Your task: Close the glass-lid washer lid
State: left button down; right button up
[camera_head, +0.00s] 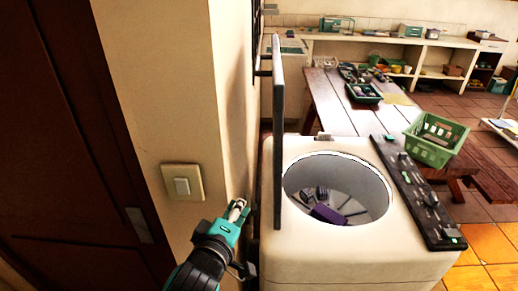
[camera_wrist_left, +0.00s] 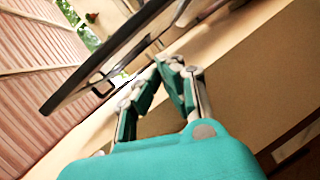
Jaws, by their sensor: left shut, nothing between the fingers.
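The white top-loading washer (camera_head: 350,258) stands right of my left arm, with its round drum open. Its lid (camera_head: 277,140) stands upright on the left side of the opening, seen nearly edge-on. A purple thing (camera_head: 328,213) lies in the drum. My left gripper (camera_head: 240,204) is shut and empty, left of the lid, in the gap between the lid and the wall. In the left wrist view the shut fingertips (camera_wrist_left: 172,64) are close to the dark-edged lid (camera_wrist_left: 110,60); I cannot tell whether they touch. My right gripper is not in view.
A wall corner with a light switch (camera_head: 182,183) is close to the left gripper. A control panel (camera_head: 420,195) runs along the washer's right side. Behind are a wooden table (camera_head: 335,110) and a green basket (camera_head: 434,140).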

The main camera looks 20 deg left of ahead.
pick_arm(q)
notch_tip(320, 180, up, 8)
jog(key=w+d+f+n+t, duration=0.1)
jog(key=w+d+n+t, duration=0.1)
jog(key=n+t, duration=0.15)
jog(key=w+p, duration=0.4)
jog(key=w, duration=0.5)
jog(key=shift+w+a+r+p, duration=0.15)
jog(key=shift+a+r+p, duration=0.1)
jog(key=shift+a+p, duration=0.2)
jog(key=shift+n+g, duration=0.25)
jog(key=shift+g, duration=0.1)
